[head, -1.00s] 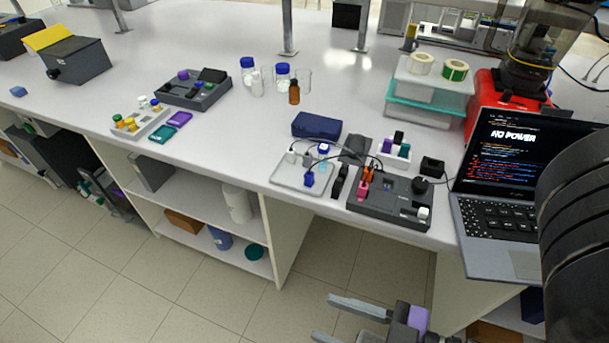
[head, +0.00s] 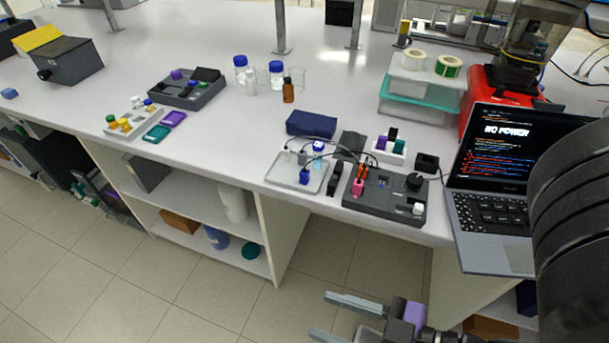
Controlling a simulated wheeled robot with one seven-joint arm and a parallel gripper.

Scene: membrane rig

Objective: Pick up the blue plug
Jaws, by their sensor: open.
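A blue plug (head: 304,177) stands on the near part of a light grey tray (head: 280,175) near the bench's front edge, with a dark cable by it. A second blue-topped piece (head: 318,147) sits at the tray's far side. My gripper (head: 335,316) is low in front of the bench, over the floor, its two grey fingers apart and pointing left. It is open and empty, well away from the plug.
A dark grey rig (head: 385,200) with red and pink plugs stands right of the tray. A dark blue case (head: 311,124) lies behind. A laptop (head: 500,180) is at the right. Bottles (head: 288,90) stand farther back.

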